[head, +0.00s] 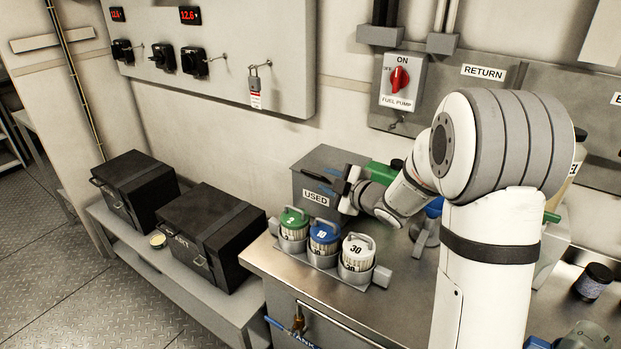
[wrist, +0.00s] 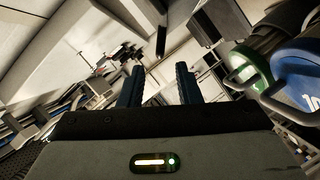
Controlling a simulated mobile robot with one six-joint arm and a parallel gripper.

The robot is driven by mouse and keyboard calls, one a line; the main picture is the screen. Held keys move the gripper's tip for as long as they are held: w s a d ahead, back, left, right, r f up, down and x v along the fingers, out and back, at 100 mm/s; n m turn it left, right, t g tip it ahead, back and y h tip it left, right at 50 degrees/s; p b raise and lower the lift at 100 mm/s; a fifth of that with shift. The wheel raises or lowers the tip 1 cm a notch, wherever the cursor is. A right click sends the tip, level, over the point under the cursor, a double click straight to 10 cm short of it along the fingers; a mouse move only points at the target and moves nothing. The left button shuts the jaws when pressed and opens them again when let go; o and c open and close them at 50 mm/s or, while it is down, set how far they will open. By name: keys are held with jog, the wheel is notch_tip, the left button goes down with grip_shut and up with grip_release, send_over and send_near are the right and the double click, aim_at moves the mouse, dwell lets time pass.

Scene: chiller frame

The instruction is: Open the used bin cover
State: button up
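The used bin is a grey box (head: 312,199) with a white "USED" label, on the steel bench against the wall in the head view. Its flat grey cover (head: 322,158) looks closed. My gripper (head: 328,176) is at the bin's front right, partly overlapping it in the head view. I cannot tell whether it touches the bin. In the wrist view my gripper's two dark fingers (wrist: 158,84) stand apart with nothing held between them. I cannot pick out the cover in the wrist view.
Three handled filter canisters, green (head: 293,221), blue (head: 324,236) and white (head: 357,251), stand in a rack in front of the bin. Green and blue lids also show at the right of the wrist view. Two black cases (head: 212,235) sit on a low bench at left.

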aim_at(315, 175)
jog(key=x, duration=0.7)
jog(key=shift+w+a+p, duration=0.15)
jog(key=shift+a+p, duration=0.05)
jog(key=shift+p, duration=0.2)
grip_shut()
